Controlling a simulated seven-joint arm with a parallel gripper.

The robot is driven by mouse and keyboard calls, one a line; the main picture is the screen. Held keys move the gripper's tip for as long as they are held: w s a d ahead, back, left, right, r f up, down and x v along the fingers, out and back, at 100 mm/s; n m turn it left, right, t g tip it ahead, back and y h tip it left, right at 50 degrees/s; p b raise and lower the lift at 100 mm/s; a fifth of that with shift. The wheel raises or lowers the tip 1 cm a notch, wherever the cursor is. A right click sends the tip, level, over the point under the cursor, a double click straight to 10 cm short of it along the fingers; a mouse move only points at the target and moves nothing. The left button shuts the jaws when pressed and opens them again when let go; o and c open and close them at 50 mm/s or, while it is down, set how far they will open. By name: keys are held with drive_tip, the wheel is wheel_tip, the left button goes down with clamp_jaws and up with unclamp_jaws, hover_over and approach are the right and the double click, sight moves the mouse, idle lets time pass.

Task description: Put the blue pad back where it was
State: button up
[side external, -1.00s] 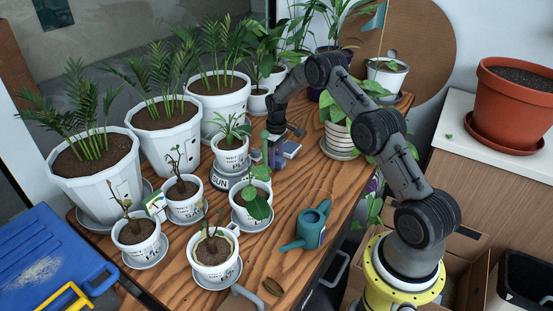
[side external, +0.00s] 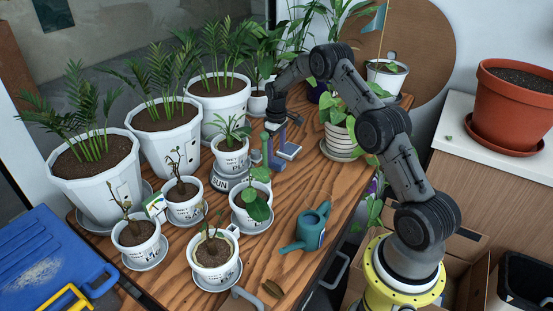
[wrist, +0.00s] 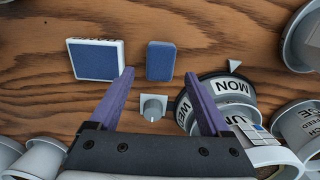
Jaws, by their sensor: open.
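In the wrist view a small plain blue pad (wrist: 161,60) lies flat on the wooden table. Left of it, apart, lies a larger white-edged block with a blue top (wrist: 95,60); it also shows beside my gripper in the side view (side external: 290,151). My gripper (wrist: 159,74) is open and empty. Its purple fingers point toward the small pad, which appears between and just beyond the fingertips; the height gap is unclear. In the side view my gripper (side external: 274,160) stands right of the white pots, and I cannot make out the small pad there.
A knob on a white plate (wrist: 152,107) lies between the fingers in the wrist view. A round dial reading MON (wrist: 236,88) is close to the right finger. Potted plants (side external: 231,150) crowd the left side. A teal watering can (side external: 308,226) stands toward the front; bare wood (side external: 335,180) lies to the right.

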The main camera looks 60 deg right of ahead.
sight(276, 160)
drive_tip(key=s+a+r, duration=0.1)
drive_tip(key=a+r, duration=0.2)
drive_tip(key=r, duration=0.3)
drive_tip(key=s+a+r+t, duration=0.1)
drive_tip(key=a+r, duration=0.1)
drive_tip(key=r, duration=0.4)
drive_tip(key=s+a+r, duration=0.1)
drive_tip(key=a+r, duration=0.2)
drive_tip(key=r, duration=0.4)
drive_tip(key=s+a+r+t, duration=0.2)
drive_tip(key=s+a+r, duration=0.7)
drive_tip(key=s+a+t, duration=0.1)
drive_tip(key=s+a, duration=0.2)
drive_tip(key=s, duration=0.4)
drive_tip(key=s+a, duration=0.3)
drive_tip(key=s, duration=0.4)
drive_tip(key=s+a+f+t, duration=0.1)
drive_tip(key=s+a, duration=0.2)
drive_tip(key=s, duration=0.4)
drive_tip(key=shift+a+t, duration=0.25)
drive_tip(key=shift+t, duration=0.05)
